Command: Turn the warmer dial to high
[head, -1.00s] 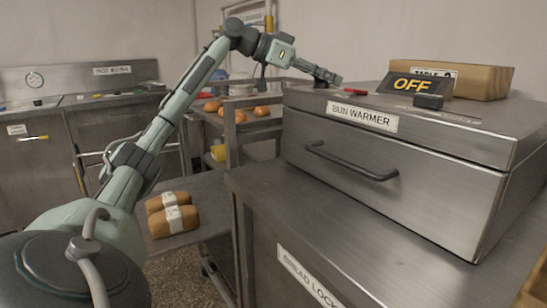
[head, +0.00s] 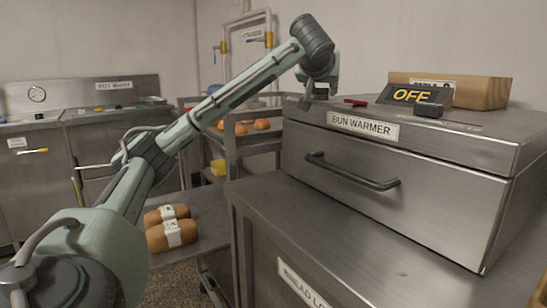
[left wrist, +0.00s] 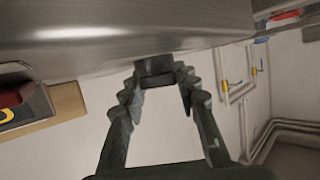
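The steel bun warmer (head: 400,165) stands on a cabinet at the right of the head view. A small display on its top reads OFF (head: 411,95).
A red-topped piece (head: 355,103) lies on the warmer between my gripper and the display. A rack with buns (head: 262,124) is left of the warmer; wrapped loaves (head: 172,234) lie lower down.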

